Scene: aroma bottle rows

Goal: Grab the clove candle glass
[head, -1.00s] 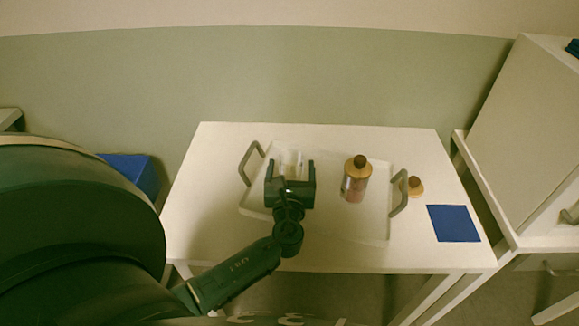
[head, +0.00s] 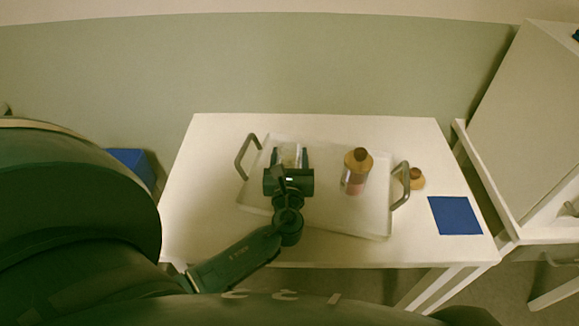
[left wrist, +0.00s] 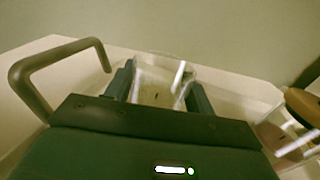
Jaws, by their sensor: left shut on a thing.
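The candle glass (head: 290,153) is a clear, pale glass standing in the left part of the white tray (head: 330,224). My left gripper (head: 290,158) reaches over the tray and is shut on the glass, with one finger on each side of it. In the left wrist view the glass (left wrist: 158,85) shows between the two dark fingers, with bright glints on its wall. Its lower part is hidden by the gripper body. I cannot read a label on it. My right gripper is not in view.
A pink bottle with a wooden cap (head: 356,172) stands right of the glass in the tray. The tray has grey handles (head: 401,185). A wooden stopper (head: 416,179) lies outside the right handle. A blue square (head: 454,215) lies at the table's right.

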